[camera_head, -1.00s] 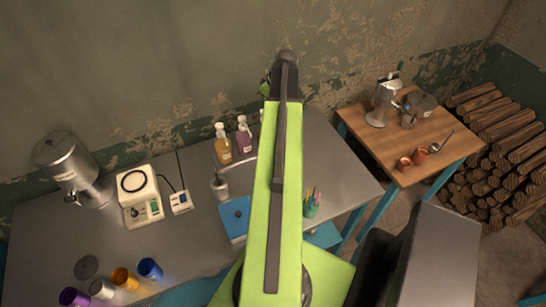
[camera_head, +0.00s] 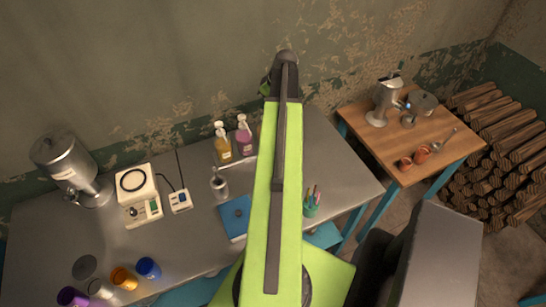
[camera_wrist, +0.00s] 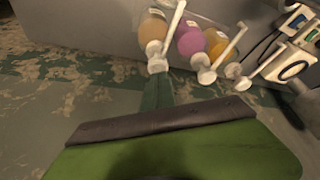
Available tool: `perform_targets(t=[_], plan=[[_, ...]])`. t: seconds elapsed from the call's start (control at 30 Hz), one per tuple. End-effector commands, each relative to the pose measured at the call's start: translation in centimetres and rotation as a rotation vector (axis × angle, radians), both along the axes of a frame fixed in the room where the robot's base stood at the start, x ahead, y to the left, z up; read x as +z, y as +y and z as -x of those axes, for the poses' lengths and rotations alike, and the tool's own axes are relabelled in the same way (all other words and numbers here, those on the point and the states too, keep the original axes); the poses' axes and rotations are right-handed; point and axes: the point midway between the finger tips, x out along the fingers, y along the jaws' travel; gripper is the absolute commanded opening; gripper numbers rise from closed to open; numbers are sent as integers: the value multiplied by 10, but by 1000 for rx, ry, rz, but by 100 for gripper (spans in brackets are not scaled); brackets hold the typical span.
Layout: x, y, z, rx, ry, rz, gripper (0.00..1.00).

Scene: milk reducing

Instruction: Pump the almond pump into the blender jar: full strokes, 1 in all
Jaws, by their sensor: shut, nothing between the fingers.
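Three pump bottles with white pump heads show in the wrist view. They are a tan one (camera_wrist: 154,27), a pink one (camera_wrist: 190,39) and an amber one (camera_wrist: 216,42); the tan one looks like the almond pump. My gripper (camera_wrist: 158,79) is shut and empty, its dark green tip at the tan bottle's white pump head (camera_wrist: 156,62). I cannot tell whether they touch. In the head view the pink bottle (camera_head: 243,138) and amber bottle (camera_head: 223,147) stand on the grey table, while my arm hides the tan one and my gripper. I cannot identify the blender jar for sure.
Left of the bottles are a steel urn (camera_head: 68,166), a white appliance with a black ring (camera_head: 139,197) and a small white device (camera_head: 180,200). A blue pad (camera_head: 235,217) and several coloured cups lie nearer. A wooden table (camera_head: 451,150) holds steel vessels on the right.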

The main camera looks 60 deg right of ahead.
Motion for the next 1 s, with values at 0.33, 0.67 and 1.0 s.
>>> perform_targets(t=[0.33, 0.67, 1.0], plan=[[-14, 0, 0, 0, 0, 0, 0], [-20, 0, 0, 0, 1, -1, 0], [-8, 1, 0, 1, 2, -1, 0]])
